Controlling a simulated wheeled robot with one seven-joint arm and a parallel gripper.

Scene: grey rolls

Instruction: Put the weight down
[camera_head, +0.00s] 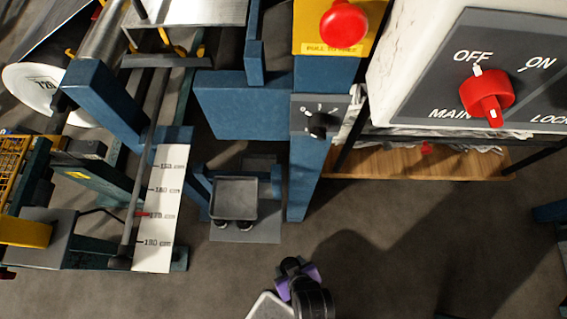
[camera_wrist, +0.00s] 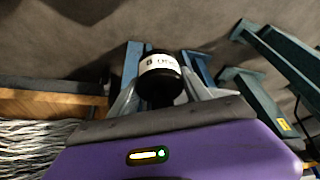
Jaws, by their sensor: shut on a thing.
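The weight (camera_wrist: 160,76) is a dark cylinder with a white label band bearing small black print. In the wrist view it sits between the two grey fingers of my gripper (camera_wrist: 162,88), which is shut on it. The weight's lower end is hidden by the gripper body. In the head view my gripper (camera_head: 291,268) is at the bottom middle, above bare floor and apart from the machine. The weight is too small and dark to tell clearly there.
A small grey tray (camera_head: 236,197) stands low beside the blue machine frame (camera_head: 241,105). A white centimetre scale (camera_head: 159,205) is to its left. A switch panel with a red knob (camera_head: 487,93) is at upper right, above a wooden shelf (camera_head: 420,163). Grey floor (camera_head: 400,250) is clear at lower right.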

